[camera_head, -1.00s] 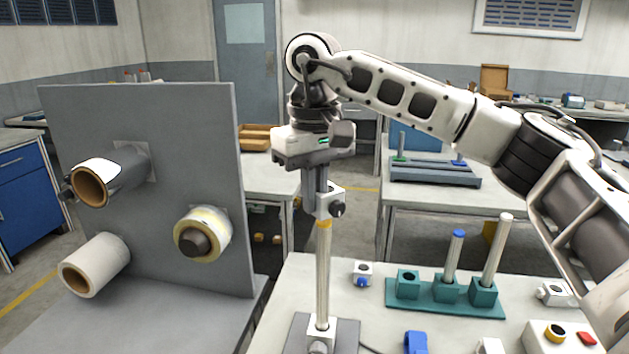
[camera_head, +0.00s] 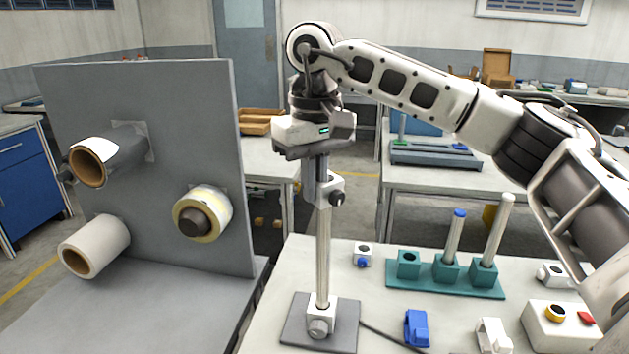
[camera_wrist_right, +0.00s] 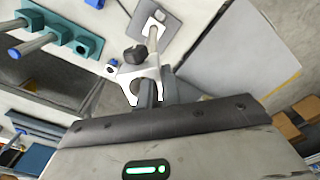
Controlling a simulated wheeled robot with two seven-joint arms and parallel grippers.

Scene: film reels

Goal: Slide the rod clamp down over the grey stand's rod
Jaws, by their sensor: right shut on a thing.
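The rod clamp (camera_head: 331,187), a white block with a black knob, is in my right gripper (camera_head: 316,172), which is shut on it from above. The clamp also shows in the right wrist view (camera_wrist_right: 136,78). The rod (camera_head: 323,255) stands upright in a white foot on the grey stand (camera_head: 292,325). The rod's top end runs up into the clamp's underside and is hidden there; the clamp sits at the upper end, well above the foot. In the right wrist view the rod (camera_wrist_right: 153,38) also meets the clamp. My left gripper is out of view.
A grey panel (camera_head: 180,85) with rolls on spindles stands to the left. A teal rack (camera_head: 430,282) with posts stands to the right. A blue clip (camera_head: 416,327), a white clip (camera_head: 494,336) and a button box (camera_head: 560,325) lie in front. A cable leaves the stand.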

